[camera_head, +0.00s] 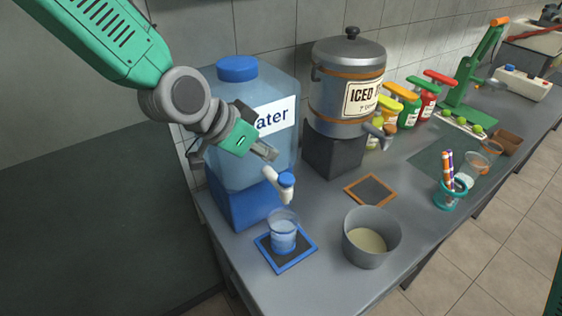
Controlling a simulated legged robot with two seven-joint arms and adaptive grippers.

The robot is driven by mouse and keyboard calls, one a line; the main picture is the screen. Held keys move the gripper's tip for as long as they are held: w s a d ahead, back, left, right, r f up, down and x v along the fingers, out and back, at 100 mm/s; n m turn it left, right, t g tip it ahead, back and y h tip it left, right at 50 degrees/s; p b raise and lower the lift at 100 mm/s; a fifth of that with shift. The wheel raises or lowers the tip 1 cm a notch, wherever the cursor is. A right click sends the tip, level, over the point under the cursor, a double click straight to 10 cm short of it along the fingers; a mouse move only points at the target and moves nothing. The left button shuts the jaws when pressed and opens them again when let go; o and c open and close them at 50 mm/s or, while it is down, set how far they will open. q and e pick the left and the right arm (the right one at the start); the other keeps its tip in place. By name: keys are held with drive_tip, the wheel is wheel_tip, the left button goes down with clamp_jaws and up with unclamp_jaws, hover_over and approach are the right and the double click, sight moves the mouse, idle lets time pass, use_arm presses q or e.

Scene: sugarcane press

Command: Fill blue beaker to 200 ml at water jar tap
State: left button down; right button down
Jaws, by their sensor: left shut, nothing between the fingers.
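The large water jar (225,163) stands at the left of the counter, with a blue cap, a blue base and a partly covered label ending in "ater". The clear beaker (283,231) stands upright below the tap on a blue-framed dark mat (265,254). It holds blue-looking liquid in its lower part; its marks are too small to read. My left gripper (270,154) is shut and empty, in front of the jar, just above and apart from the tap. My right gripper is not seen.
A metal iced-drink urn (345,120) stands right of the jar, with a brown-framed mat (370,189) before it. A grey pot (372,222) sits near the front edge. A pen cup (450,194), glasses, coloured bottles and a green press (482,75) stand farther right.

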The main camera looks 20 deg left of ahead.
use_arm(q)
drive_tip(key=shift+d+v, duration=0.2)
drive_tip(key=shift+v, duration=1.9)
drive_tip(key=shift+a+r, duration=0.1)
drive_tip(key=s+a+f+n+g+y+b, duration=0.15)
drive_tip(key=s+f+b, duration=0.25)
drive_tip(key=f, duration=0.9)
drive_tip(key=s+a+f+n+g+y+b, duration=0.15)
drive_tip(key=s+f+b, duration=0.25)
drive_tip(key=f, duration=0.9)
drive_tip(key=s+a+f+n+g+y+b, duration=0.1)
drive_tip(key=s+a+f+n+b, duration=0.1)
drive_tip(key=s+f, duration=0.6)
drive_tip(key=s+a+f+n+g+y+b, duration=0.1)
drive_tip(key=s+a+f+b, duration=0.3)
drive_tip(key=s+f, duration=0.4)
wheel_tip(320, 180, down, 5)
drive_tip(key=shift+s+f+n+g+b, duration=0.15)
drive_tip(key=shift+s+n+g+b, duration=0.1)
drive_tip(key=shift+n+g+b, duration=0.25)
drive_tip(key=shift+a, duration=0.15)
